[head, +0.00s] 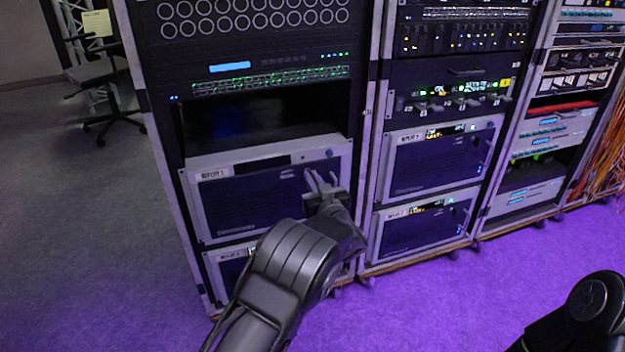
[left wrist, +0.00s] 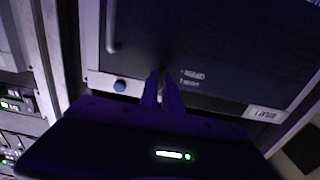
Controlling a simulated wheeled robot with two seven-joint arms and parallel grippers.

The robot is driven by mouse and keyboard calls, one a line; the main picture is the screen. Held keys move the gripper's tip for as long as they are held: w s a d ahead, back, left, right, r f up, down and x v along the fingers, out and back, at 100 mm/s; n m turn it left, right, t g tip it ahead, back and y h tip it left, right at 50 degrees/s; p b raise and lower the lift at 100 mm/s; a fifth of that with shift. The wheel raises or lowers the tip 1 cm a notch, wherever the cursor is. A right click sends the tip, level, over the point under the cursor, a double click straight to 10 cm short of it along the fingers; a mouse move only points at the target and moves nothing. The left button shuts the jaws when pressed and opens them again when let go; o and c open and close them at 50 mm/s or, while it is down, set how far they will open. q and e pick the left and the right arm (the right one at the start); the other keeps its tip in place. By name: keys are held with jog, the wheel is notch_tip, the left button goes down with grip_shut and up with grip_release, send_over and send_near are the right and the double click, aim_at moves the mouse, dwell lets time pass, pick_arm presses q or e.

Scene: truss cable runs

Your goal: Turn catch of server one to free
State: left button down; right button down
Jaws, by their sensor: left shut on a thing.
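Server one (head: 245,190), a dark panel in a light frame with a small label ending in 1, sits in the left rack in the head view. Its dark front also fills the upper left wrist view (left wrist: 215,45). My left gripper (head: 320,184) is at the right part of this front. In the left wrist view its fingertips (left wrist: 164,82) are close together at the panel's edge, shut on the small catch. The catch is mostly hidden between the fingers, so its angle cannot be told. The right gripper is out of view; only part of my right arm shows.
A blue round knob (left wrist: 120,86) and a bar handle (left wrist: 113,28) are beside the fingers. Another server (head: 232,262) sits below, partly behind my left arm. More racks (head: 435,160) stand to the right. Open floor (head: 95,220) lies at the left, with a chair (head: 105,85) behind.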

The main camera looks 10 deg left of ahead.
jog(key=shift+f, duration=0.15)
pick_arm(q)
jog(key=n+b, duration=1.1)
jog(key=n, duration=0.1)
jog(key=n+b, duration=0.6)
jog(key=shift+s+a+f+b, duration=0.1)
jog(key=shift+a+f+b, duration=0.1)
jog(key=shift+f+b, duration=0.1)
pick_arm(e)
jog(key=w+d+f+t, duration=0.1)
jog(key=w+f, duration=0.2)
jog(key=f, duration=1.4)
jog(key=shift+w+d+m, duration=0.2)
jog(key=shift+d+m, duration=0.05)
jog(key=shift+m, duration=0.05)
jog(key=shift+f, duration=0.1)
pick_arm(q)
jog(key=shift+r, duration=0.1)
jog(key=c, duration=1.6)
grip_release()
jog(key=shift+o, duration=0.2)
